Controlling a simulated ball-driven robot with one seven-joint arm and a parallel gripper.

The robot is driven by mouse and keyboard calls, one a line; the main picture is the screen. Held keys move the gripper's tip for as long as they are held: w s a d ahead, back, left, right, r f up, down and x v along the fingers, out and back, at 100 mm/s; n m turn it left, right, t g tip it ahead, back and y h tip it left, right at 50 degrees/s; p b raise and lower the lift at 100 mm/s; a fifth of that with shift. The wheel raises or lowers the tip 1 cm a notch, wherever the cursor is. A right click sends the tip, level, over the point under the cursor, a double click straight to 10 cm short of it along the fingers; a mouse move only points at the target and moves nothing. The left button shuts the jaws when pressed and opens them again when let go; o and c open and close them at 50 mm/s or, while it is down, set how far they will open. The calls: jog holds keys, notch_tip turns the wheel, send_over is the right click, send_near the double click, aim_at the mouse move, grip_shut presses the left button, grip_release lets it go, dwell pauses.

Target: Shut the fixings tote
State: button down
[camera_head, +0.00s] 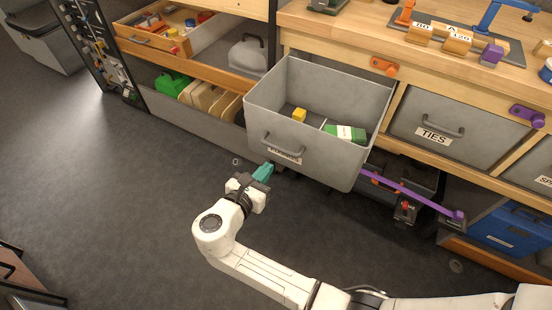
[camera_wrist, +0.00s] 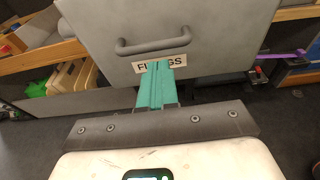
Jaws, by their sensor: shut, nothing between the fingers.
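The fixings tote (camera_head: 352,163) is a grey drawer-like bin pulled out from under the workbench. It holds a yellow block (camera_head: 299,114) and a green-and-white box (camera_head: 344,132). Its front carries a grey bar handle (camera_head: 283,145) above a label, which reads partly as fixings in the wrist view, where the tote front (camera_wrist: 215,50) and handle (camera_wrist: 153,44) show. My gripper (camera_head: 268,168) has teal fingers, closed together and empty, just in front of the tote below its handle. In the wrist view the fingertips (camera_wrist: 158,66) cover the label's middle; I cannot tell whether they touch it.
To the right, a closed grey tote labelled TIES (camera_head: 440,125) sits under the bench. A purple strap (camera_head: 415,190) stretches past the open tote's lower right. An open wooden drawer (camera_head: 165,42) holds small items at upper left. The dark floor (camera_head: 110,200) is clear at left.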

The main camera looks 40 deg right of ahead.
aim_at(326, 87)
jog(key=x, duration=0.6)
jog(key=shift+d+b, duration=0.3)
jog(key=shift+b, duration=0.05)
jog(key=r+b+x, duration=0.2)
jog(key=x, duration=0.8)
jog(key=d+r+b+x, duration=0.1)
jog(key=r+b+x, duration=0.1)
jog(key=x, duration=0.8)
jog(key=r+b+x, duration=0.2)
jog(key=b+x, duration=0.1)
jog(key=x, duration=0.8)
jog(key=shift+d, duration=0.25)
jog(key=shift+w+d+b, duration=0.15)
jog(key=shift+d+b, duration=0.2)
jog(key=shift+d, duration=0.15)
jog(key=shift+w+r, duration=0.1)
jog(key=shift+r, duration=0.15)
jog(key=shift+d+r, duration=0.1)
